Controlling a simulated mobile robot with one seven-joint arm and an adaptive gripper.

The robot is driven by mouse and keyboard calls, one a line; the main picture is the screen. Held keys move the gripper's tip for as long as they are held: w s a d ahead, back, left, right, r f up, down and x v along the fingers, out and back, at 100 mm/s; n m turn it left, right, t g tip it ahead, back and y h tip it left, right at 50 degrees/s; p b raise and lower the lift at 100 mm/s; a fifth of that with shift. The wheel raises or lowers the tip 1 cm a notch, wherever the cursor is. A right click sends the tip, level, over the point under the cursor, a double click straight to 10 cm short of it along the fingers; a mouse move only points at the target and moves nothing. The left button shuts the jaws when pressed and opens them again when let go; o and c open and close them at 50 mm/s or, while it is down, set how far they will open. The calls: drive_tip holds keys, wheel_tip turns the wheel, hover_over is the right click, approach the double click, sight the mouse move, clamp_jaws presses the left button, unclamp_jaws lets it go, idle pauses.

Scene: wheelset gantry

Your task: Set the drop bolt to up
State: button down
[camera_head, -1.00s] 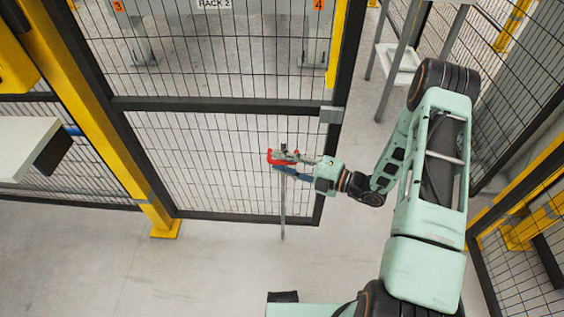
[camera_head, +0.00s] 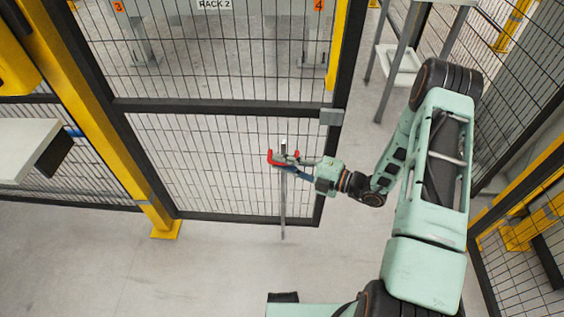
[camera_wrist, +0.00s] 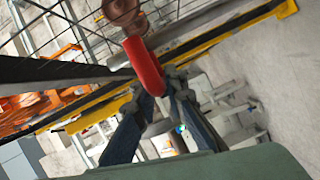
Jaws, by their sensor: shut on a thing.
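The drop bolt (camera_head: 283,210) is a thin grey upright rod on the mesh gate, with a red handle (camera_head: 270,157) near its top. Its lower end shows near the floor in front of the gate's bottom rail. My gripper (camera_head: 287,163) reaches in from the right at the red handle. In the wrist view the curved red handle (camera_wrist: 145,66) comes down between the tips of my gripper (camera_wrist: 164,85), which is shut on it. The fingertips partly hide the handle's end. I cannot tell whether the rod's tip touches the floor.
The mesh gate (camera_head: 222,105) with its dark frame stands right behind the bolt. A yellow post (camera_head: 95,110) stands to the left, with a pale tabletop (camera_head: 25,145) beyond it. Another mesh fence (camera_head: 520,90) is at the right. The floor (camera_head: 200,270) before the gate is clear.

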wheel_tip(320, 180, up, 7)
drive_tip(key=p, duration=0.4)
drive_tip(key=shift+r+p, duration=0.15)
drive_tip(key=shift+p, duration=0.2)
drive_tip(key=shift+w, duration=0.1)
drive_tip(key=c, duration=2.1)
unclamp_jaws()
drive_tip(key=shift+o, duration=0.7)
drive_tip(key=shift+d, duration=0.1)
